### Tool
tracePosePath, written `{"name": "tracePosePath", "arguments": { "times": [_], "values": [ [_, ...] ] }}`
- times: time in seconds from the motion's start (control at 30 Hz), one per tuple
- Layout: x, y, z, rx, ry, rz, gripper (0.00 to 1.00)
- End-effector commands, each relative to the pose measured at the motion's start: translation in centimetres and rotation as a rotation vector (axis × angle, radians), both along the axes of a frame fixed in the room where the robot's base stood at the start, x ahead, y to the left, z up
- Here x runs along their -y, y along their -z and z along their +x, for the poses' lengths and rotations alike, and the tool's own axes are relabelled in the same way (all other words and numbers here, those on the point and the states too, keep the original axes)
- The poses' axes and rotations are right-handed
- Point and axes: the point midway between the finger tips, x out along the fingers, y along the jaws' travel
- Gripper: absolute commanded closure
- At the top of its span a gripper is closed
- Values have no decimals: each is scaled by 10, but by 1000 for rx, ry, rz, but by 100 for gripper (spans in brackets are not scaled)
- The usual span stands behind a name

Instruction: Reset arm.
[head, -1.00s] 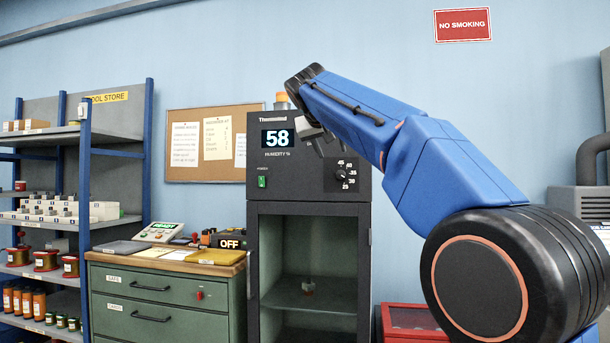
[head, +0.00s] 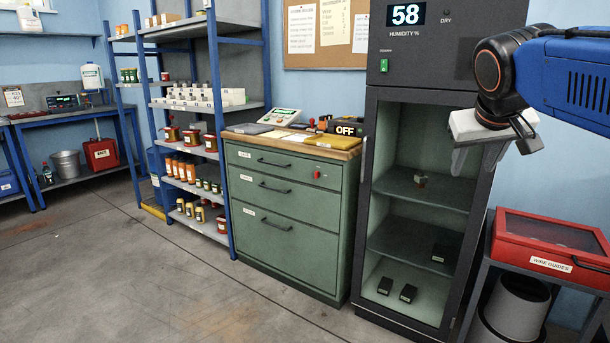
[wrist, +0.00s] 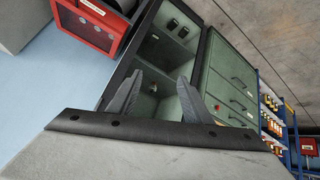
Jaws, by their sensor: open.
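My gripper (head: 478,158) is at the upper right of the head view, in front of the right side of the tall dark cabinet (head: 455,40). Its fingers point down and are apart, with nothing between them. In the wrist view the two grey fingers (wrist: 153,98) also stand apart and empty, with the cabinet's interior beyond them. My blue arm reaches in from the right edge of the head view. The cabinet's display reads 58 humidity %, and a small item (head: 420,179) sits on its upper shelf.
A green drawer unit (head: 285,215) stands left of the cabinet, with an OFF sign (head: 346,128) on top. A red wire guides case (head: 548,245) is at right. Blue shelving (head: 218,100) holds several jars and boxes. The floor (head: 120,270) at front left is clear.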

Motion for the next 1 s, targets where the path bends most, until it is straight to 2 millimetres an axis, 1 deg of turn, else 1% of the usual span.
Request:
{"name": "tracePosePath", "arguments": {
  "times": [0.03, 0.07, 0.1, 0.17, 0.2, 0.27, 0.3, 0.37, 0.4, 0.5, 0.6, 0.7, 0.8, 1.0],
  "values": [
    [-5, 26, -21, -26, -15, 17, 55],
    [-7, 42, -31, -42, -24, 28, 55],
    [-12, 62, -45, -61, -37, 43, 55],
    [-18, 91, -66, -88, -54, 66, 55],
    [-22, 111, -81, -107, -64, 81, 55],
    [-28, 141, -102, -134, -78, 104, 55],
    [-32, 161, -116, -149, -89, 119, 55],
    [-38, 189, -136, -173, -101, 141, 55],
    [-41, 207, -149, -188, -109, 155, 55],
    [-49, 245, -176, -218, -123, 185, 55],
    [-54, 271, -194, -238, -133, 206, 55],
    [-57, 285, -205, -248, -137, 220, 55],
    [-58, 290, -208, -253, -139, 223, 55],
    [-58, 290, -208, -253, -139, 223, 55]
  ]
}}
